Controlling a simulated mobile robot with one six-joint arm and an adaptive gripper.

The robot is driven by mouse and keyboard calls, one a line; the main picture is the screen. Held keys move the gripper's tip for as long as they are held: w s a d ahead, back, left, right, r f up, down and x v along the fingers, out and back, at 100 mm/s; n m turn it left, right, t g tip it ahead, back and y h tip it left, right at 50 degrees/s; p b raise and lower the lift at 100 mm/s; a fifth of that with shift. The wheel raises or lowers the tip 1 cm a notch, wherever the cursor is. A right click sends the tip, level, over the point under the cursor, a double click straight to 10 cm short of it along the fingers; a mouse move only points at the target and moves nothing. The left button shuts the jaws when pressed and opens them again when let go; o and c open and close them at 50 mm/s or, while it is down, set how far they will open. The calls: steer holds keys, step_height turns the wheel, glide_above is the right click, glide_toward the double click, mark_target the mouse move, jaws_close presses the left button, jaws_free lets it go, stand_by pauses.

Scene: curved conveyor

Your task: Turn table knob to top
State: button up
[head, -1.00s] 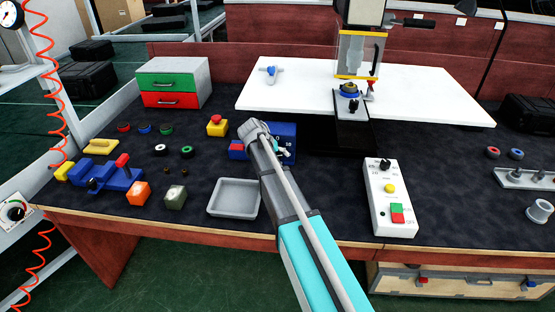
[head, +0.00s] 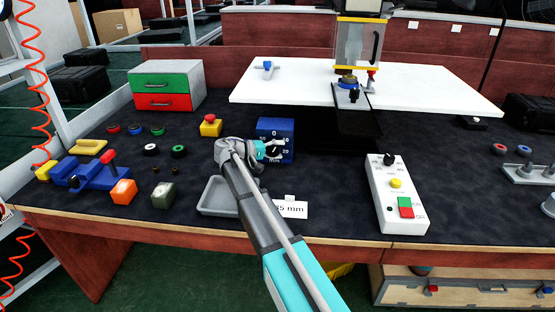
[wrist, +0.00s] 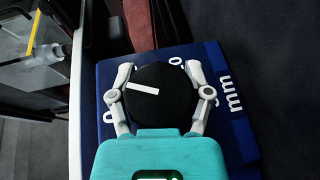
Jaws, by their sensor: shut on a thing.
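A blue box (head: 275,127) with a white scale and "mm" on its face stands on the bench; its side also shows in the wrist view (wrist: 240,130). Its round black knob (wrist: 175,98) carries a white pointer line. In the wrist view the pointer is directed left, slightly up, towards the side away from the "mm" print. My gripper (wrist: 162,90) is shut on the knob, one finger on each side. In the head view my gripper (head: 273,150) reaches the box face from the left and covers part of the knob and scale.
A white label reading "35 mm" (head: 294,210) stands in front of the box, beside a grey tray (head: 214,197) partly behind my arm. A yellow box with red button (head: 210,126) is left. A white control box (head: 393,200) stands right, a white tabletop (head: 430,88) behind.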

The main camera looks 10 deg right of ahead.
steer(key=shift+n+h+b, duration=0.3)
steer(key=shift+h+b, duration=0.6)
steer(key=shift+r, duration=0.15)
steer(key=o, duration=1)
steer(key=shift+s+a, duration=0.15)
steer(key=shift+a, duration=1.85)
steer(key=shift+s+a, duration=0.15)
steer(key=shift+a, duration=1.85)
steer(key=shift+s+a, duration=0.15)
steer(key=shift+a, duration=1.85)
